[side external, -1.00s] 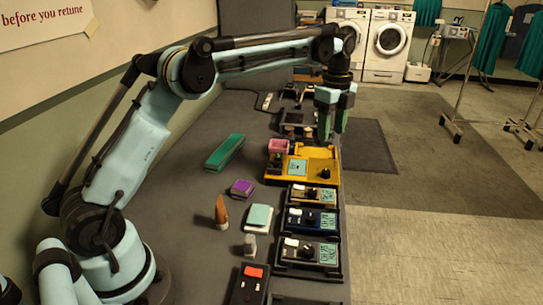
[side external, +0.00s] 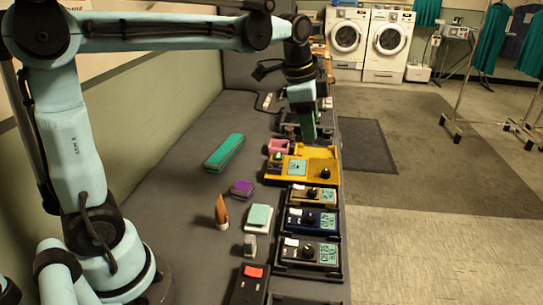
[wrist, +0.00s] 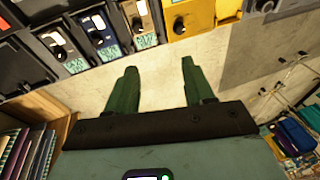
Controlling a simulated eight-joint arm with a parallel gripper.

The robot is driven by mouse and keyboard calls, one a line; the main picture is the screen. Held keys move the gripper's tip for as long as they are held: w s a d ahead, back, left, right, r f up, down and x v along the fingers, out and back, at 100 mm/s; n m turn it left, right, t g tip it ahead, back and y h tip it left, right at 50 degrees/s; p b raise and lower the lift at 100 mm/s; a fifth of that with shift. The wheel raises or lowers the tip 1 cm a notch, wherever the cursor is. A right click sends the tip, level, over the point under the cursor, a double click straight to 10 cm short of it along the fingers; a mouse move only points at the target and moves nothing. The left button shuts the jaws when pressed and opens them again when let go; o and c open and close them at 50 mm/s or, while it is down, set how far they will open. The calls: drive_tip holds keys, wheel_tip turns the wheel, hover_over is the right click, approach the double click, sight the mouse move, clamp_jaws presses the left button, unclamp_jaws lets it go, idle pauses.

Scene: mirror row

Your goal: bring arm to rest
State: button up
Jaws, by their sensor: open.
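My gripper (side external: 307,128) hangs fingers down above the far part of the grey bench (side external: 185,205), just behind the yellow device (side external: 262,170) in the side view. In the wrist view my gripper (wrist: 157,85) shows two green fingers spread apart with only pale floor between them. It is open and empty. My arm reaches level across the top of the side view, with its upper link near upright.
A row of boxes with dials, among them a blue-faced one (side external: 310,220), lines the bench's right edge. Open floor lies to the right.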

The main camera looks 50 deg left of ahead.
drive_tip(key=s+d+f+n+t, duration=0.1)
drive_tip(key=s+f+n+t, duration=0.1)
drive_tip(key=s, duration=0.5)
drive_tip(key=s+f+n+t, duration=0.2)
drive_tip(key=s+f+n, duration=0.3)
drive_tip(key=s+n, duration=0.2)
drive_tip(key=shift+d, duration=0.4)
drive_tip(key=shift+r, duration=0.1)
idle(0.5)
